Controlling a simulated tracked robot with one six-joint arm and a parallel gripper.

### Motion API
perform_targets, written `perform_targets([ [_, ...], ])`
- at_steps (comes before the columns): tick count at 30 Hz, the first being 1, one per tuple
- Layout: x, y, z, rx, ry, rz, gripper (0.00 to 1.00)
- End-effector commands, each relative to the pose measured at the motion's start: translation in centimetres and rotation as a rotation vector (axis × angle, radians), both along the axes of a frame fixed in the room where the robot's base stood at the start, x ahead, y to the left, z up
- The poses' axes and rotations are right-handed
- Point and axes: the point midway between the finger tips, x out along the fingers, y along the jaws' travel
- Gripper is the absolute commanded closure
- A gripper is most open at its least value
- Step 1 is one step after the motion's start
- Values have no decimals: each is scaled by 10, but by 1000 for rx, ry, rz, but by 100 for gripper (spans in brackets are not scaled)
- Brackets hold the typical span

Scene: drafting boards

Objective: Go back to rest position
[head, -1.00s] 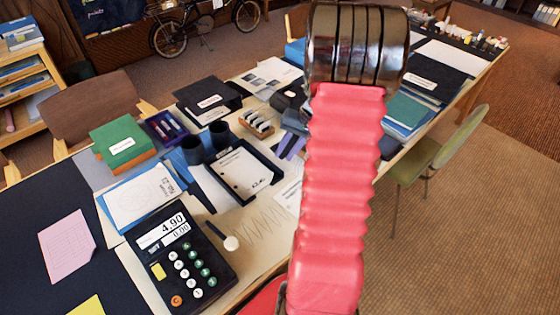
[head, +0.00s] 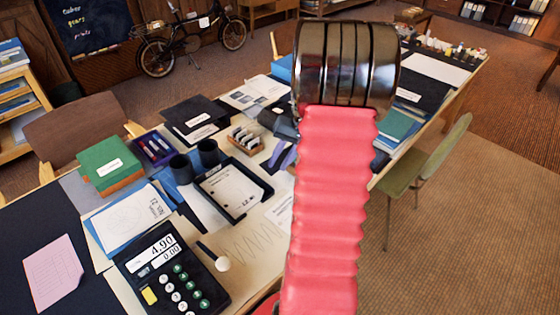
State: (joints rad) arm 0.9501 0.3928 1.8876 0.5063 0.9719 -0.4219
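My arm rises through the middle of the head view, with a red ribbed sleeve and a dark shiny banded joint at its top. My gripper cannot be seen; no fingertips show in this view. The long table (head: 100,291) runs from the lower left to the upper right behind my arm, and my arm hides part of it.
On the table are a calculator (head: 172,275), a clipboard tray (head: 235,190), green boxes (head: 110,162), dark cups (head: 209,152) and a pink sheet (head: 53,272). A green chair (head: 425,165) stands at right; open carpet lies beyond it. A bicycle (head: 190,40) stands at the back.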

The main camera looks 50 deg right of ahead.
Motion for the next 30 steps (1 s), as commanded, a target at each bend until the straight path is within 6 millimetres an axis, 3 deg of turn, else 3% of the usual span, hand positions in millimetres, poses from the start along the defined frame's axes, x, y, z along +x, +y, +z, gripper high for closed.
perform_targets([
  [19,-3,0,-3,8,24,-41,77],
  [23,-28,13,-16,21,99,-70,77],
  [30,-42,47,2,-30,153,-42,77],
])
